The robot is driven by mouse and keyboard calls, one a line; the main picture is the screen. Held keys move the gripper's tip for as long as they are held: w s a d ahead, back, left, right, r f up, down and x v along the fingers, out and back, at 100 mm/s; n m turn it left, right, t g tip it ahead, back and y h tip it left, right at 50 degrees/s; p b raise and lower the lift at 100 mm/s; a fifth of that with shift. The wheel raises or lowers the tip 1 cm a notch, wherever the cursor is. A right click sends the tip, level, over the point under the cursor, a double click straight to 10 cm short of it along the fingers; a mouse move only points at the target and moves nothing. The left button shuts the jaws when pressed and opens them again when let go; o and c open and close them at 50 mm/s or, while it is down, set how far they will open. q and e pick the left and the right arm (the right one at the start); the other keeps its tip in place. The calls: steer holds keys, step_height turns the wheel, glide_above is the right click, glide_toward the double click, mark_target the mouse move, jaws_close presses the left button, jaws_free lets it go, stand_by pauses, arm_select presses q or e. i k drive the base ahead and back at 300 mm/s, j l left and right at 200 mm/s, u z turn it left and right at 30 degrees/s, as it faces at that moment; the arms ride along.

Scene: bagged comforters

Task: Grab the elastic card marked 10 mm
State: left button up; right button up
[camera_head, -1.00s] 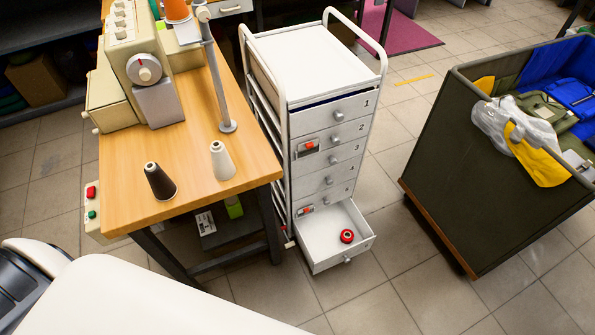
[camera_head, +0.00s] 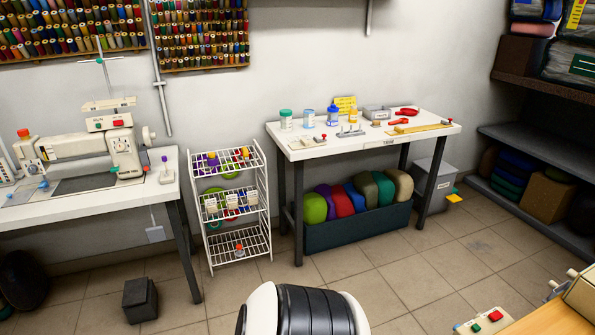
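I cannot make out a card marked 10 mm in this view. A white wire rack (camera_head: 262,215) stands between two tables, with small white, red and purple items on its shelves. The white items (camera_head: 231,200) on the middle shelf are too small to read or identify. A white table (camera_head: 310,150) to its right holds jars, a wooden ruler, red tools and small boxes; its front label is too small to read surely. Neither of my grippers is in view.
A sewing machine (camera_head: 90,150) stands on the left table. A dark bin of colored rolls (camera_head: 360,225) sits under the trim table. A black box (camera_head: 139,299) is on the floor at left.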

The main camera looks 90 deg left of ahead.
mark_target(211, 206)
steer(key=u, duration=3.4)
steer(key=i+l, duration=0.1)
steer(key=i, duration=0.3)
steer(key=i+l, duration=0.15)
steer(key=i, duration=0.3)
steer(key=j+u, duration=0.05)
